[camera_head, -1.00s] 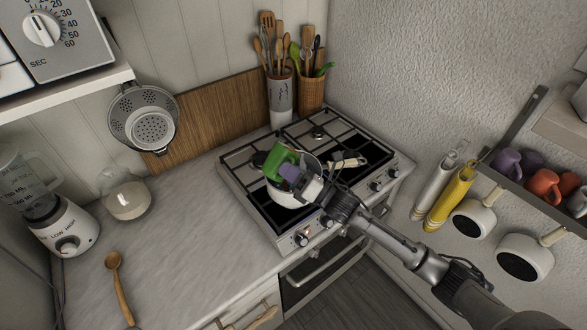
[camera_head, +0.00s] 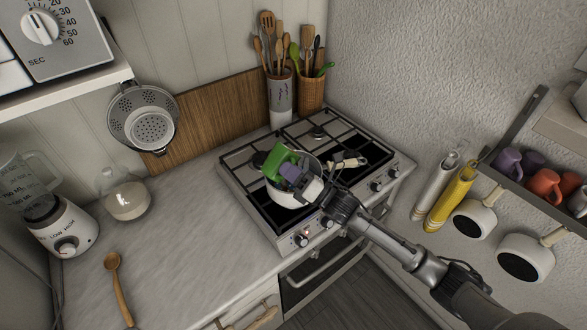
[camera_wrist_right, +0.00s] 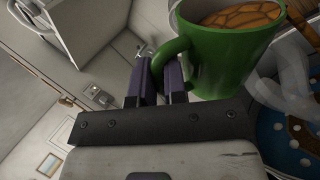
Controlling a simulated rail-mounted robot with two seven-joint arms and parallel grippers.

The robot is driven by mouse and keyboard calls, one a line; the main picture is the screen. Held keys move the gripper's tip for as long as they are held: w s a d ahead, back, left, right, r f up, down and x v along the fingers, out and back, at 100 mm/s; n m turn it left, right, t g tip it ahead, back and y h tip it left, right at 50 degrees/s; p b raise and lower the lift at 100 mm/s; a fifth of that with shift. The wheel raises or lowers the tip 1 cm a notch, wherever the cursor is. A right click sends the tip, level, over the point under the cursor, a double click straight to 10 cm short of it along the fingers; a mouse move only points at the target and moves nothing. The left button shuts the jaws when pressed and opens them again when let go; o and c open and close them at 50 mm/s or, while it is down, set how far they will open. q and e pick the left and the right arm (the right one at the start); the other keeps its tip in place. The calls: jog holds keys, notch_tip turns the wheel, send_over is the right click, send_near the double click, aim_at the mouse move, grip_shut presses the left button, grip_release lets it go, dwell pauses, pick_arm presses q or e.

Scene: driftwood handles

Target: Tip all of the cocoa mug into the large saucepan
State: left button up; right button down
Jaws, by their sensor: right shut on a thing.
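The green mug (camera_head: 279,160) is held over the white saucepan (camera_head: 287,199) on the stove and looks tilted. Its exact angle is hard to tell. My right gripper (camera_head: 291,174) is shut on the mug's handle. In the right wrist view, the purple fingertips (camera_wrist_right: 162,78) close around the handle of the mug (camera_wrist_right: 228,62), and a brown patterned surface shows inside its mouth. The saucepan's inside is mostly hidden behind the mug and gripper. No stream of liquid is visible. My left gripper is not in view.
The stove (camera_head: 256,213) has knobs along its front and a pale handle (camera_head: 347,162) lies over it. Utensil holders (camera_head: 281,103) stand behind. A glass jug (camera_head: 125,197), a blender (camera_head: 62,226) and a wooden spoon (camera_head: 119,287) are on the left counter, whose middle is clear.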

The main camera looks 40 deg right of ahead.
jog(key=shift+d, duration=0.1)
dwell(0.5)
jog(key=shift+m+t, duration=0.3)
jog(key=shift+m, duration=0.2)
jog(key=shift+d+r+m, duration=0.1)
jog(key=shift+m, duration=0.2)
dwell(0.5)
jog(key=shift+d+r, duration=0.1)
jog(key=shift+r, duration=0.05)
dwell(0.5)
